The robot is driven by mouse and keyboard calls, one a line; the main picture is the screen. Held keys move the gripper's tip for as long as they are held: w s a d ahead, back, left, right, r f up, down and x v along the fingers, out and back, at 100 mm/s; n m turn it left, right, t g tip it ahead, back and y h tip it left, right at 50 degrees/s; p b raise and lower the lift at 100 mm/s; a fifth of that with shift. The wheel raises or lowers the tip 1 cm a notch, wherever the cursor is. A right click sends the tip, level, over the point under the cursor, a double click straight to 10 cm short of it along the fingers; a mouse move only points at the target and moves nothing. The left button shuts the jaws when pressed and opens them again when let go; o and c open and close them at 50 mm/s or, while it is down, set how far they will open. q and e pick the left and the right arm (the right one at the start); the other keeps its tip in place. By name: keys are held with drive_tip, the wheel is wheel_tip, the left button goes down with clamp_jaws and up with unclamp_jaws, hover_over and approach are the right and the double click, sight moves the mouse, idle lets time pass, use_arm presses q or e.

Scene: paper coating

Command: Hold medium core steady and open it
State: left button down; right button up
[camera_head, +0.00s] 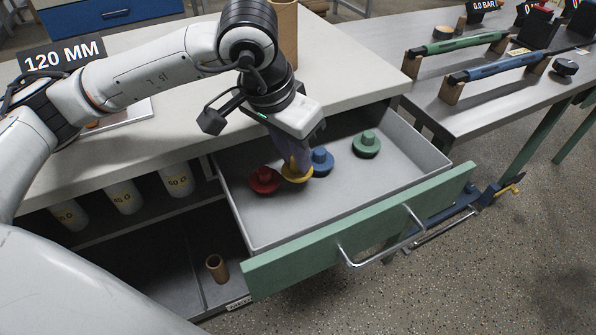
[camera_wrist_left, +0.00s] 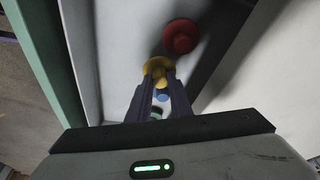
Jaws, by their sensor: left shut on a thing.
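My left gripper (camera_head: 294,160) reaches down into the open drawer (camera_head: 330,205). Its fingers are shut on the yellow plug (camera_head: 298,178), whose round flange sits at or just above the drawer floor; I cannot tell which. The left wrist view also shows the yellow plug (camera_wrist_left: 158,67) between the fingertips (camera_wrist_left: 158,82). A red plug (camera_head: 264,181), a blue plug (camera_head: 321,162) and a green plug (camera_head: 367,145) are in the drawer. A brown tube (camera_head: 284,32) stands on the counter behind my arm, partly hidden. I cannot tell if it is the medium core. My right gripper is out of view.
The drawer's green front (camera_head: 365,232) with a metal handle (camera_head: 380,248) juts out. A short brown tube (camera_head: 216,268) and white containers (camera_head: 124,196) are in the shelves below. A side table (camera_head: 480,110) holds green and blue tools. A "120 MM" sign (camera_head: 62,56) stands at left.

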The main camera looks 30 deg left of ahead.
sight(293, 164)
use_arm(q)
wheel_tip(293, 164, down, 4)
drive_tip(key=shift+f+b, duration=0.2)
drive_tip(key=shift+b, duration=0.15)
drive_tip(key=c, duration=2)
unclamp_jaws()
drive_tip(key=shift+f, duration=0.1)
drive_tip(key=shift+c, duration=0.2)
drive_tip(key=o, duration=0.4)
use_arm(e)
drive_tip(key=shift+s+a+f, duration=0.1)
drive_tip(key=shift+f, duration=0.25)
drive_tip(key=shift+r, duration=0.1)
use_arm(q)
drive_tip(key=shift+r+p, duration=0.3)
drive_tip(key=shift+r, duration=0.05)
drive_tip(key=shift+p+v, duration=0.7)
drive_tip(key=shift+v, duration=5.15)
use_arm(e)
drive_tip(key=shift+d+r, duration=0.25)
